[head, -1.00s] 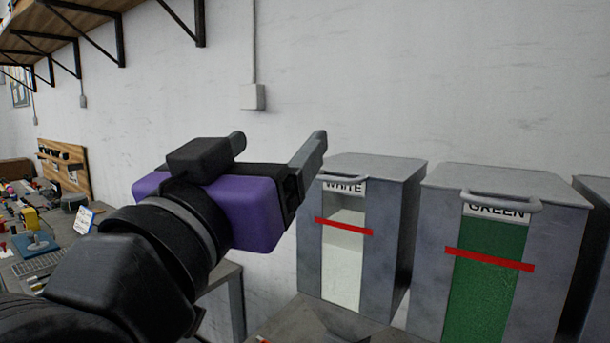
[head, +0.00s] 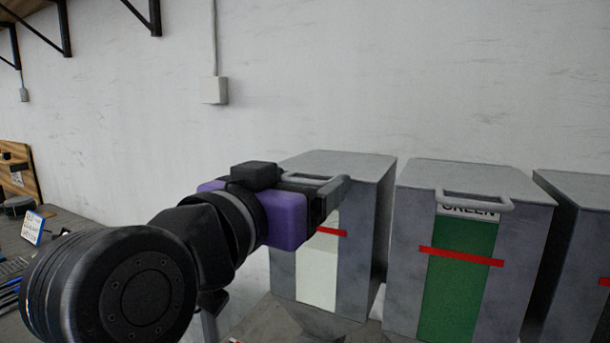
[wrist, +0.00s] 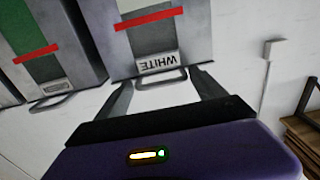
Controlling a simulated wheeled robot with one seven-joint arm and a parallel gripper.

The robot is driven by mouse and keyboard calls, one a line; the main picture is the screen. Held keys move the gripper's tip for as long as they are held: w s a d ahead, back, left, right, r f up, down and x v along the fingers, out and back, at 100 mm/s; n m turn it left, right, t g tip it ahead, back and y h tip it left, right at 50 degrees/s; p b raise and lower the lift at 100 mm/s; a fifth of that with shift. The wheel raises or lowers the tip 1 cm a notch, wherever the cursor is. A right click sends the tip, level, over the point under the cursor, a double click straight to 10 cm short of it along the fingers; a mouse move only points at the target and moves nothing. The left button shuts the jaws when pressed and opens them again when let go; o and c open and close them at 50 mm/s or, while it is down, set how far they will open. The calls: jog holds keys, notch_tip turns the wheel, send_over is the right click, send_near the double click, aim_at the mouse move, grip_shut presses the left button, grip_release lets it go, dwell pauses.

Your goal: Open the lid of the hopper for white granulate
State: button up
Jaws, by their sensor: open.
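The white granulate hopper (head: 357,230) is a grey metal box with a window of white granulate and a red stripe. Its lid (head: 345,165) lies flat and closed on top, with a bar handle (head: 305,177) at the front edge. In the wrist view, which is upside down, the WHITE label (wrist: 157,63) and the handle (wrist: 162,80) show. My gripper (head: 335,190) is at the hopper's front, by the handle and partly hiding the label. In the wrist view its two fingers (wrist: 162,90) are open, on either side of the handle. I cannot tell whether they touch it.
The green granulate hopper (head: 470,250) stands to the right with its own handle (head: 475,203), and another grey hopper (head: 580,240) is at the right edge. The wall behind carries a small box (head: 214,90). A cluttered workbench (head: 35,245) is at the far left.

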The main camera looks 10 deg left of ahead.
jog(key=shift+w+d, duration=0.1)
jog(key=shift+w, duration=0.2)
